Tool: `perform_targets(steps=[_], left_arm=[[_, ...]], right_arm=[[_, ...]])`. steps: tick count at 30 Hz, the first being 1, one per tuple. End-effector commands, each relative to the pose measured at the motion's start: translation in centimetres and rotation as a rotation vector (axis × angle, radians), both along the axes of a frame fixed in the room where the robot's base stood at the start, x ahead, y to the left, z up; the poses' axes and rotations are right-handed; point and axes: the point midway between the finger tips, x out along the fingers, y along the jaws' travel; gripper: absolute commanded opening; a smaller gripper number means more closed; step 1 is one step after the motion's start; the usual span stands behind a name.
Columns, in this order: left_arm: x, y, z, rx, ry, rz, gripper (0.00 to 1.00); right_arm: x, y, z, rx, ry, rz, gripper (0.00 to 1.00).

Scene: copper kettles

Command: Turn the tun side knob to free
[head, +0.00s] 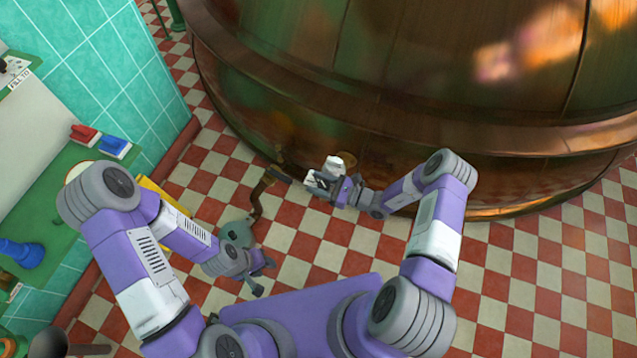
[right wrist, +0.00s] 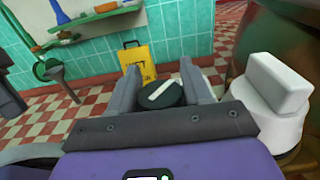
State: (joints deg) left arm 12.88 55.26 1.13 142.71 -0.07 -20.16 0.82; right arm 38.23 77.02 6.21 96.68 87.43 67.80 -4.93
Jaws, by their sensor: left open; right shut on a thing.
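The copper tun (head: 400,100) fills the upper right of the head view. My right gripper (head: 278,174) is low beside its near left side. In the right wrist view a dark round knob (right wrist: 168,97) with a white pointer bar lies between the fingers of this gripper (right wrist: 165,84), which is shut on it. The bar slants up to the right. My left gripper (head: 264,277) is open and empty, low over the floor near a grey-green vessel (head: 236,232).
A white block on a round base (right wrist: 279,88) stands close right of my right gripper. A brown pipe (head: 259,195) runs near the fingers. A yellow sign (right wrist: 137,66) stands by the tiled wall. A green shelf (head: 50,200) is at left. Checkered floor (head: 540,270) is clear at right.

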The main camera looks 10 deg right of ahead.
Motion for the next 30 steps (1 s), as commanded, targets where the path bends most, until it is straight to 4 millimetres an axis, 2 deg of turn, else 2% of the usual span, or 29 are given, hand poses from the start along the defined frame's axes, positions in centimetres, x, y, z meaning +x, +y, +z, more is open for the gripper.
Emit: perform_targets(steps=[5,6,7,17,30], left_arm=[[0.0,0.0,0.0,0.0,0.0,0.0,0.43],[0.0,0.0,0.0,0.0,0.0,0.0,0.43],[0.0,0.0,0.0,0.0,0.0,0.0,0.43],[0.0,0.0,0.1,0.0,0.0,0.0,0.43],[0.0,0.0,1.7,0.0,0.0,0.0,0.43]], right_arm=[[-0.1,0.0,-0.2,-0.004,0.004,0.0,0.18],[-0.1,0.0,-0.2,-0.004,0.003,0.0,0.5],[-0.1,0.0,-0.2,-0.004,0.003,0.0,0.54],[-0.2,-0.3,0.0,-0.002,0.0,-0.001,0.54],[-3.8,-5.5,0.0,-0.004,0.001,-0.003,0.54]])
